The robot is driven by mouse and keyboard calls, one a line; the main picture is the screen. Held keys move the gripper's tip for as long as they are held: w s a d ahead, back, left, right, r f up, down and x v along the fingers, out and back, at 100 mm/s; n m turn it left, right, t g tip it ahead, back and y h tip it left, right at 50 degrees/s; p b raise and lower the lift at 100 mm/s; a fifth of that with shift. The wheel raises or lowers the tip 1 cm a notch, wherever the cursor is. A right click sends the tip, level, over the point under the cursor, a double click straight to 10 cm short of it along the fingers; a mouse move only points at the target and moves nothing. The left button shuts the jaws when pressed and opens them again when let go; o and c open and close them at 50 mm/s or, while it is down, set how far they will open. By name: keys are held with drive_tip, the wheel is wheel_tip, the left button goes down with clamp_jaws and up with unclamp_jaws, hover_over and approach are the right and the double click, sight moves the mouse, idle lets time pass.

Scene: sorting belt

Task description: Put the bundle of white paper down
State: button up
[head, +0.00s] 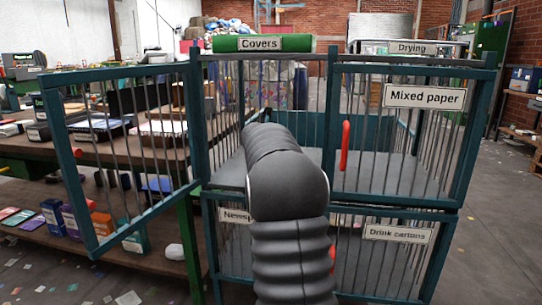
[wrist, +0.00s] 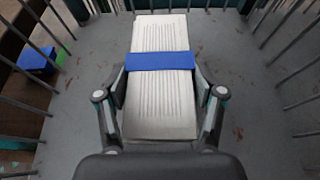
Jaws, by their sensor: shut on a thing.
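The bundle of white paper (wrist: 162,108) has a blue band (wrist: 160,61) around its middle. It shows in the wrist view between the two fingers of my gripper (wrist: 160,100), which is shut on its sides. The bundle is inside a barred cage, over its grey floor (wrist: 245,95). I cannot tell whether it touches the floor. In the head view my own arm reaches into the upper cage and hides the gripper and the bundle.
The cage marked "Mixed paper" (head: 424,96) has teal frames and a red handle (head: 345,146). A barred door (head: 124,150) stands open at left. Below is a compartment marked "Drink cartons" (head: 397,233). A cluttered wooden table (head: 90,146) stands at left. The cage floor around the bundle is bare.

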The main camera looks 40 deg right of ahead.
drive_tip(key=shift+f+b, duration=0.75)
drive_tip(key=shift+f, duration=0.85)
drive_tip(key=shift+f, duration=0.3)
drive_tip(key=o, duration=1.4)
